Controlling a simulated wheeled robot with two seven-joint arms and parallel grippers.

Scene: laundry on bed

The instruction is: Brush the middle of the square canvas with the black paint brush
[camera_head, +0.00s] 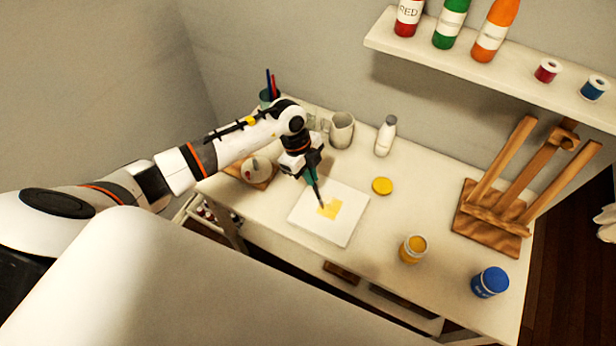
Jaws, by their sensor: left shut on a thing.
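The square white canvas (342,233) lies flat on the white table, with a yellow patch (331,209) near its middle. My left gripper (311,178) is shut on a dark paint brush (318,194), held over the canvas. The brush points down and its tip is at the yellow patch; whether it touches cannot be told for sure. My right gripper is not in view.
An open yellow paint jar (412,249), its yellow lid (382,186) and a blue jar (490,282) stand right of the canvas. A mug (341,130), a white bottle (385,136) and a cup of brushes (267,97) stand behind. A wooden easel (510,190) is at right.

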